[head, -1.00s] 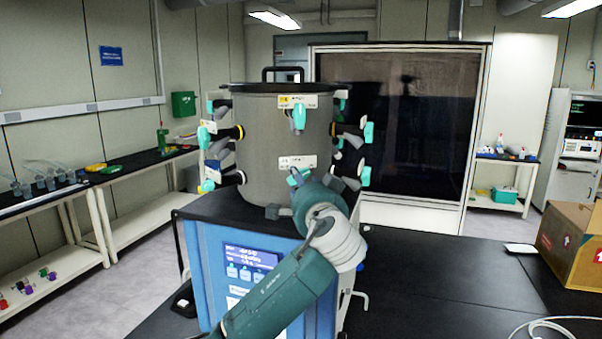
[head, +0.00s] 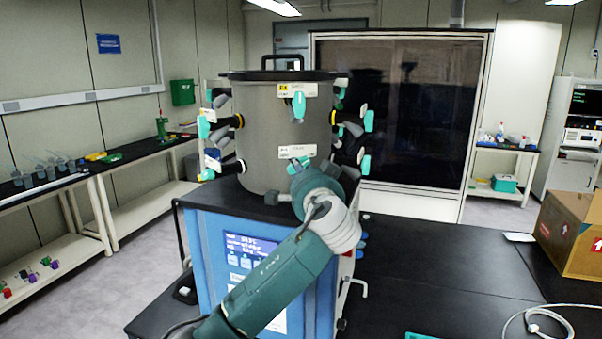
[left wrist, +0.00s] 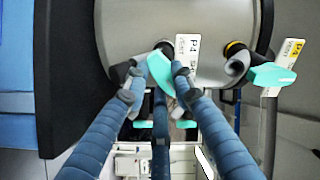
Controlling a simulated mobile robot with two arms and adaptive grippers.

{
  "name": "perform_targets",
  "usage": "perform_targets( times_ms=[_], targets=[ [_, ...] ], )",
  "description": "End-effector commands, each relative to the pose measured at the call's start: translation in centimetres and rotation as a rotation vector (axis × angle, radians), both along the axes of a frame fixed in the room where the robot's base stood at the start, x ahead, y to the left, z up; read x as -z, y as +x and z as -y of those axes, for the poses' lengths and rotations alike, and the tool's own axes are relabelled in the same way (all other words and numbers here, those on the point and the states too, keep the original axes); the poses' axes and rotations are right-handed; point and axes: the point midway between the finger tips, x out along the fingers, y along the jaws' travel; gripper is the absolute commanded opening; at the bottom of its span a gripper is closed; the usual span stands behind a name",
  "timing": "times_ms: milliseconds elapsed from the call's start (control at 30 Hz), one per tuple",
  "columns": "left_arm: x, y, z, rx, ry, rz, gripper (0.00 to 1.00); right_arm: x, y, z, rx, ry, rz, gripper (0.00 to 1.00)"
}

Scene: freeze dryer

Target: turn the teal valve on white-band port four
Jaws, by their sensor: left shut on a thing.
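The white-band port four valve is a teal handle (left wrist: 160,68) on the front of the grey drum (head: 262,135), beside a white label marked P4 (left wrist: 186,46). My left gripper (left wrist: 157,84) is shut on this handle, its blue fingers on both sides of it. The handle sits tilted in the left wrist view. In the head view the handle (head: 297,164) shows just above my wrist, which hides the fingertips. Above it is another teal valve (head: 298,106) with a yellow-band label, also seen at the right of the left wrist view (left wrist: 270,74). My right gripper is not in view.
More teal-handled valves stick out at the drum's left (head: 204,127) and right (head: 368,120). The drum stands on a blue machine with a screen (head: 250,250). The black bench (head: 440,270) to the right is largely clear, with a cardboard box (head: 570,232) and a white cable (head: 535,318).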

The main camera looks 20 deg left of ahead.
Motion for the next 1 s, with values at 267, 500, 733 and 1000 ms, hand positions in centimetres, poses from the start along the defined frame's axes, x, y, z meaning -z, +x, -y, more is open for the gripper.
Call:
perform_targets(
  times_ms=[267,500,733,1000],
  targets=[
    [0.7,0.0,0.2,0.001,-0.123,0.065,0.00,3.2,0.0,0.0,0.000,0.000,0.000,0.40],
    [0.8,0.1,0.4,0.002,-0.310,0.163,0.00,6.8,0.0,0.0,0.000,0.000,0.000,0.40],
    [0.6,0.2,0.5,0.002,-0.504,0.264,0.00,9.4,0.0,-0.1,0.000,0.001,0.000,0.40],
    [0.3,0.3,0.6,0.001,-0.704,0.370,0.00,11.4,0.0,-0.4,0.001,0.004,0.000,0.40]
  ],
)
